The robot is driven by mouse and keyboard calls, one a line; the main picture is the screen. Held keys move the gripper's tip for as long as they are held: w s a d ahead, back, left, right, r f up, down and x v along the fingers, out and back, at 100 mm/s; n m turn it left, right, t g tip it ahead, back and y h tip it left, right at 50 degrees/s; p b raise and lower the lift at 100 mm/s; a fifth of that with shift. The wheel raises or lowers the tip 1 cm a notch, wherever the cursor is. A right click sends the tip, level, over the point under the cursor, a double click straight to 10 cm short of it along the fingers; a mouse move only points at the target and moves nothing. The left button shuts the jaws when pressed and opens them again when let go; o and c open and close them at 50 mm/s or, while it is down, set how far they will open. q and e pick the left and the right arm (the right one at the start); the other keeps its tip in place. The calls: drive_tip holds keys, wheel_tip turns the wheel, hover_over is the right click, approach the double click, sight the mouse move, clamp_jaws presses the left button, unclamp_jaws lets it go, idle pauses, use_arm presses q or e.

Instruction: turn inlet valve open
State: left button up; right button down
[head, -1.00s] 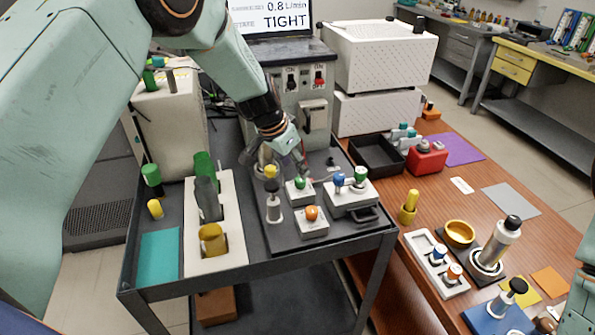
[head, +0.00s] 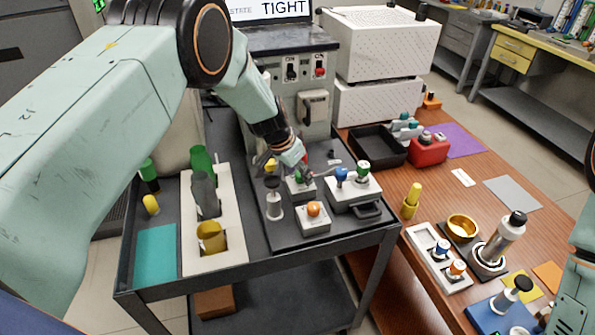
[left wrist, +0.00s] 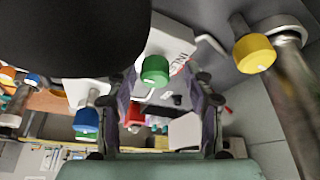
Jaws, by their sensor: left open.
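The inlet valve is a white block (head: 300,193) on the cart's dark panel, with a green knob on top. In the left wrist view the green knob (left wrist: 155,70) stands on the white block marked "INLE…" (left wrist: 172,40). My left gripper (head: 303,172) is over this block in the head view and mostly hides the knob. In the left wrist view the left gripper (left wrist: 166,88) is open, its two fingers apart with the green knob between them near the tips. Contact with the knob cannot be told. My right gripper is not in view.
Close by are an orange-knobbed block (head: 313,218), a block with blue and green knobs (head: 352,196) and a metal cylinder (head: 274,207). A yellow knob (left wrist: 254,54) shows in the wrist view. A switch box (head: 300,90) stands behind. The cart's front edge is clear.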

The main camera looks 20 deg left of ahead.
use_arm(q)
drive_tip(key=shift+s+d+r, duration=0.45)
drive_tip(key=shift+a, duration=0.1)
drive_tip(key=shift+c, duration=0.6)
drive_tip(key=shift+w+a+f, duration=0.3)
drive_tip(key=shift+a+f, duration=0.05)
drive_tip(key=c, duration=0.3)
drive_tip(key=shift+w, duration=0.1)
drive_tip(key=shift+c, duration=0.9)
drive_tip(key=shift+d+r, duration=0.15)
drive_tip(key=shift+d, duration=0.15)
drive_tip(key=shift+c, duration=1.4)
drive_tip(key=shift+a, duration=0.15)
clamp_jaws()
